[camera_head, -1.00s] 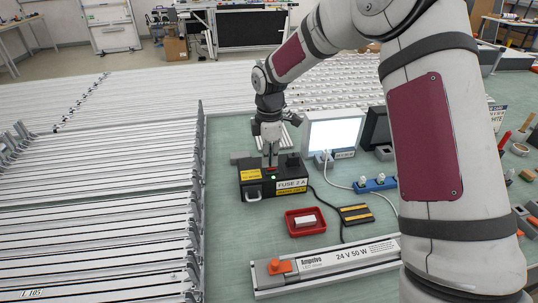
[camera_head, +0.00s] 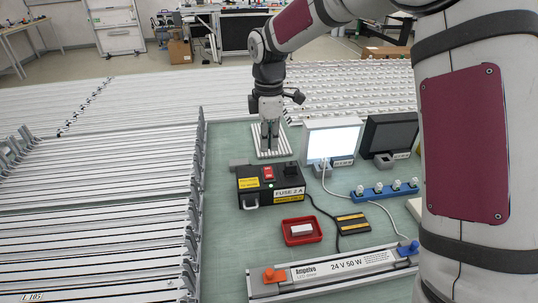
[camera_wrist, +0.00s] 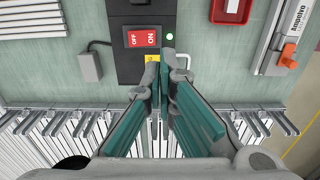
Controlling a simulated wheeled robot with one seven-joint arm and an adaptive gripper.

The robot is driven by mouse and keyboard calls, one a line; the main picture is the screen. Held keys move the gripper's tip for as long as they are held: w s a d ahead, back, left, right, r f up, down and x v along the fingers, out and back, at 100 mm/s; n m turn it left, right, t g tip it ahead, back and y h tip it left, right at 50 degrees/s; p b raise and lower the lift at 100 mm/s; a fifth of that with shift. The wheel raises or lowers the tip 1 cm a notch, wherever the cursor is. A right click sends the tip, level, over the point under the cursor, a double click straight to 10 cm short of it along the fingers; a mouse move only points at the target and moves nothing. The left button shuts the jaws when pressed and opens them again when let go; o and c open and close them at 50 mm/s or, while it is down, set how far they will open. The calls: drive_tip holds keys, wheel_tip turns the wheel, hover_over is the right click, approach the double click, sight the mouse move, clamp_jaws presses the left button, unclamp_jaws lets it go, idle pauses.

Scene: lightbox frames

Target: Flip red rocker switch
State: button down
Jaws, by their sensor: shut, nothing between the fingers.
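The red rocker switch (camera_head: 268,173) sits on top of the black fuse box (camera_head: 286,184). In the wrist view the switch (camera_wrist: 142,38) shows OFF and ON markings, with a lit green light beside it. I cannot tell for sure which half is pressed in. My gripper (camera_head: 269,147) is shut and empty, with its fingers pointing down, beyond the box in the head view and apart from the switch. In the wrist view the fingertips (camera_wrist: 158,72) come together near the ON end of the switch in the picture. The lightbox panel (camera_head: 333,142) glows white.
A white ribbed plate (camera_head: 262,152) lies behind the box. A dark panel (camera_head: 391,134), a blue strip with white knobs (camera_head: 380,190), a red tray (camera_head: 289,238) and a labelled LED driver (camera_head: 340,268) are nearby. Aluminium profiles (camera_head: 110,210) fill the left.

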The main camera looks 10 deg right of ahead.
drive_tip(key=shift+s+r, duration=0.2)
drive_tip(key=shift+r, duration=0.6)
drive_tip(key=shift+s+r, duration=0.15)
drive_tip(key=shift+r, duration=0.65)
drive_tip(key=s+d+r+m+t+h, duration=0.1)
drive_tip(key=s+d+r+m, duration=0.3)
drive_tip(key=s, duration=0.3)
drive_tip(key=s+d+r+m+t, duration=0.1)
drive_tip(key=s+d+r+m, duration=0.1)
drive_tip(key=s+r+m, duration=0.35)
drive_tip(key=s+d+m+t+y, duration=0.1)
drive_tip(key=s+d+m+t, duration=0.2)
drive_tip(key=s+m, duration=0.5)
drive_tip(key=s, duration=1)
drive_tip(key=shift+s+d+f, duration=0.15)
drive_tip(key=shift+f, duration=0.2)
drive_tip(key=shift+m, duration=0.25)
